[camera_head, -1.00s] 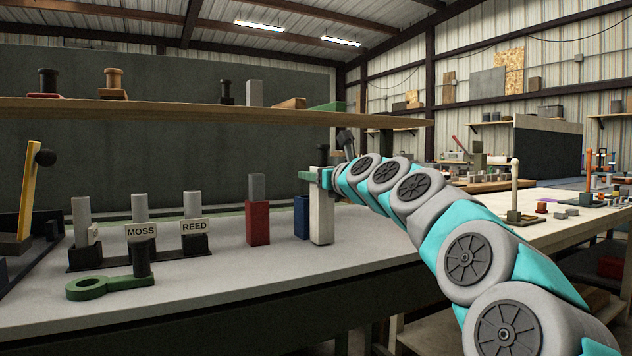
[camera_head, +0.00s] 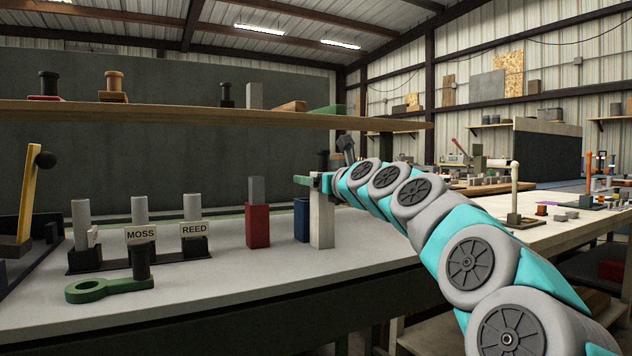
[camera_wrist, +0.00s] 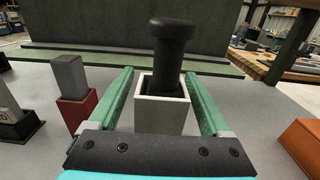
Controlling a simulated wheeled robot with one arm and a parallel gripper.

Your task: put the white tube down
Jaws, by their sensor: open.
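The white tube (camera_head: 321,222) is a square, open-topped tube standing upright on the grey bench top. In the wrist view the tube (camera_wrist: 161,114) has a black round-headed peg (camera_wrist: 170,55) rising from its mouth. My gripper (camera_head: 318,182) is at the upper part of the tube. In the wrist view its green fingers (camera_wrist: 160,105) are open, one on each side of the tube. A gap shows at the left finger, and the right finger is very close to the tube. The tube's foot is hidden in the wrist view.
A blue block (camera_head: 301,219) stands close left of the tube, then a red holder (camera_head: 257,226) with a grey block. Farther left are the labelled stand (camera_head: 140,256) and a green ring-handled piece (camera_head: 100,289). A shelf (camera_head: 220,112) hangs above. The bench front is clear.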

